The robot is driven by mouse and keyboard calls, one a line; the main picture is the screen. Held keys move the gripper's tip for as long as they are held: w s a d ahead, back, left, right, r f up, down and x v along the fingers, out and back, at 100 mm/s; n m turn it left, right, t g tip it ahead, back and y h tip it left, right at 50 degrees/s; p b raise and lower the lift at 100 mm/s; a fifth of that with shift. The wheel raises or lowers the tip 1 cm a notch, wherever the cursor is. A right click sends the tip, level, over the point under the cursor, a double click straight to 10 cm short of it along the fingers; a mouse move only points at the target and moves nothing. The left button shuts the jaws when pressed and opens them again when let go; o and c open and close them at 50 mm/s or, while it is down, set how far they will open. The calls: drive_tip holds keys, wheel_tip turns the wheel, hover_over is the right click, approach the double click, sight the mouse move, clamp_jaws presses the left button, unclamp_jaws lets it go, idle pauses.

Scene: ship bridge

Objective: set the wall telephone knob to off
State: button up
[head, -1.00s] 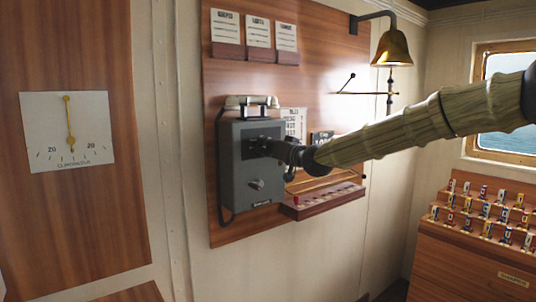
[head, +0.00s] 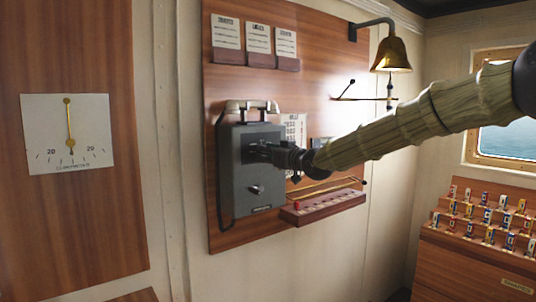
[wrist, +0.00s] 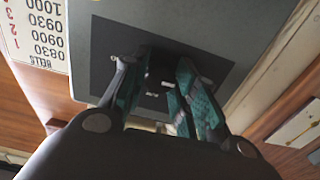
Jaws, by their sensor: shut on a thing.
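The grey wall telephone (head: 238,180) hangs upright on a wooden wall board, its pale handset (head: 250,106) resting across the top. Its dark upper plate (wrist: 112,45) also shows in the wrist view. My gripper (head: 258,152) reaches in from the right against this plate. In the wrist view its two teal-padded fingers (wrist: 160,85) are closed in on the knob at the plate. The fingers and shadow hide most of the knob, so I cannot read its setting. A second, smaller knob (head: 254,190) sits lower on the telephone's front, apart from my gripper.
A wooden rack with a red peg (head: 320,208) juts out right of the telephone. A brass bell (head: 391,52) hangs at upper right. A clinometer (head: 68,134) is on the left panel. Tiered flag racks (head: 480,225) stand at the right.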

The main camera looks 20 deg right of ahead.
drive_tip(key=shift+d+f, duration=0.1)
drive_tip(key=shift+f, duration=0.1)
drive_tip(key=o, duration=1)
drive_tip(key=shift+d, duration=0.1)
drive_tip(key=shift+r, duration=0.1)
drive_tip(key=shift+v, duration=6)
